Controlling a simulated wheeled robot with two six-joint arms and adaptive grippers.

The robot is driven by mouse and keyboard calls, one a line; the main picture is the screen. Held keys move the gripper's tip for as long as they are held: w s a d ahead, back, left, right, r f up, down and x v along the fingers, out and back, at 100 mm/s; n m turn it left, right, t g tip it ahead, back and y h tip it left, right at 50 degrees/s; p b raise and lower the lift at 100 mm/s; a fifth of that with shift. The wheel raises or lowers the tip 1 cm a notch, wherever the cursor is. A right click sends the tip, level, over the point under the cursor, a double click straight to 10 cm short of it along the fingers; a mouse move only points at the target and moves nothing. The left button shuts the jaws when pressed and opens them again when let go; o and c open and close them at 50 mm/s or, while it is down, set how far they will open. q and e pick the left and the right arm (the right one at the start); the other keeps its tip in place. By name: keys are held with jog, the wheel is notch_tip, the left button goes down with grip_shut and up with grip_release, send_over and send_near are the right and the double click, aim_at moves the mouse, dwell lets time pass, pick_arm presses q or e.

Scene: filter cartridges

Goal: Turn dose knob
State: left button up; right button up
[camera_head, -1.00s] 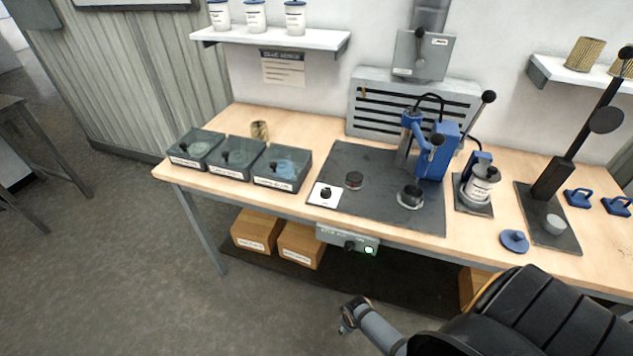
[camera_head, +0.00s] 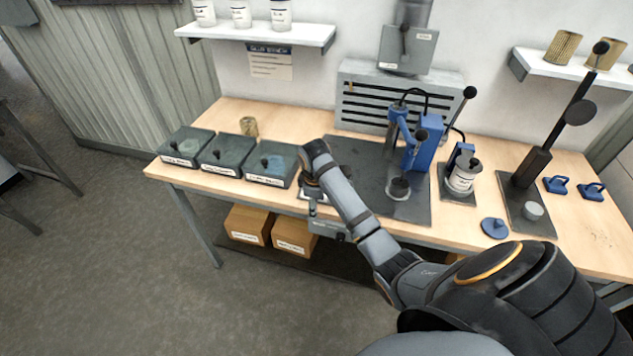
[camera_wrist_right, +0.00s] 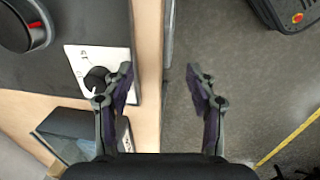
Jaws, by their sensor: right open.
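A black knob (camera_wrist_right: 97,78) sits on a white plate (camera_wrist_right: 84,60) on the dark mat, in the right wrist view. My right gripper (camera_wrist_right: 159,70) is open and empty. Its left finger overlaps the plate's edge close beside the knob, and its right finger is over the floor past the table edge. In the head view, my right gripper (camera_head: 312,200) is at the table's front edge and my forearm hides most of the plate. My left gripper is not in view.
Three dark bins (camera_head: 225,153) stand left of my right gripper. A blue press (camera_head: 415,145) stands at the mat's back right. A round dark holder with a red mark (camera_wrist_right: 22,30) is near the plate. Cardboard boxes (camera_head: 249,224) lie below the table.

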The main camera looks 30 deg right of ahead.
jog(key=w+d+r+n+g+y, duration=0.1)
jog(key=w+d+r+n, duration=0.3)
jog(key=w+r, duration=0.5)
jog(key=shift+m, duration=0.5)
jog(key=f, duration=0.3)
jog(key=s+f+p, duration=0.1)
jog(key=f, duration=0.2)
jog(key=d+f, duration=0.1)
jog(key=f, duration=0.2)
jog(key=shift+s+f, duration=0.15)
jog(key=shift+s, duration=0.05)
jog(key=c, duration=1.1)
jog(key=shift+c, duration=0.2)
